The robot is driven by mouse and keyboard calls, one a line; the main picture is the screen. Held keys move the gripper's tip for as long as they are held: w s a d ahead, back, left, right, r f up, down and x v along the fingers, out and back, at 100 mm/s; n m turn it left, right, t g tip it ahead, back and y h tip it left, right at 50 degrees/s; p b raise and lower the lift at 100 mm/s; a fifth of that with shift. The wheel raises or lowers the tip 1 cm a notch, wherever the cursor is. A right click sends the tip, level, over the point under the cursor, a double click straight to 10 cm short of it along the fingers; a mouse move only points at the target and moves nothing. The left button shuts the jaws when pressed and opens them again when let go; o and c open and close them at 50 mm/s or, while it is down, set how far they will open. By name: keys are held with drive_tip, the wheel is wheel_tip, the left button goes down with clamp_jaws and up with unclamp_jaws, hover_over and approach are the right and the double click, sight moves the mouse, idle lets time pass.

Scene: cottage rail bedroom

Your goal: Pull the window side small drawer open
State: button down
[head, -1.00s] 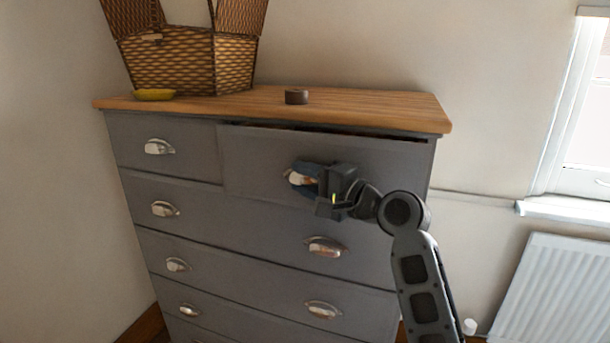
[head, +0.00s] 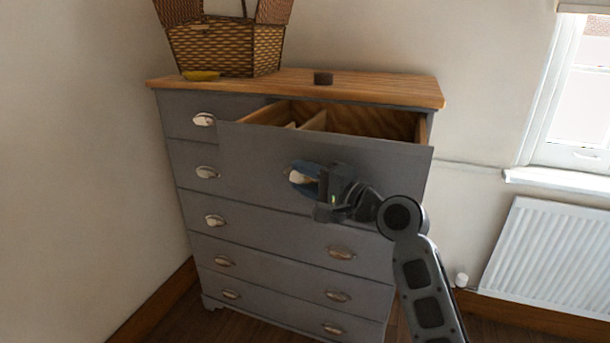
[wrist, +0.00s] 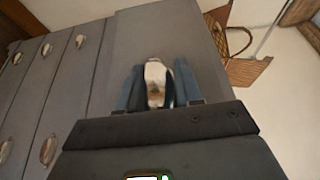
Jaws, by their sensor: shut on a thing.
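The window side small drawer (head: 355,152) is the top right drawer of the grey dresser, on the side near the window. It stands well out from the dresser, and its wooden inside with a divider (head: 314,122) shows from above. My gripper (head: 306,180) is at the drawer's front, shut on its metal cup handle (head: 297,177). In the wrist view the handle (wrist: 155,80) sits between my two blue fingers. Part of the handle is hidden by the fingers in the head view.
The other top drawer (head: 180,110) and the wide lower drawers are closed. A wicker basket (head: 225,48), a yellow object (head: 201,75) and a small dark round object (head: 323,78) are on the wooden top. A radiator (head: 550,255) is at the right under the window.

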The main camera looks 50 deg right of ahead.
drive_tip(key=shift+s+a+f, duration=0.1)
drive_tip(key=shift+s+f, duration=0.1)
drive_tip(key=shift+f, duration=0.4)
drive_tip(key=c, duration=1)
unclamp_jaws()
drive_tip(key=shift+c, duration=0.2)
drive_tip(key=shift+o, duration=0.4)
drive_tip(key=shift+r, duration=0.15)
drive_tip(key=shift+w+r, duration=0.1)
drive_tip(key=shift+r, duration=0.1)
drive_tip(key=s+b, duration=0.1)
drive_tip(key=s, duration=0.6)
drive_tip(key=shift+s+a, duration=0.2)
drive_tip(key=shift+s, duration=0.2)
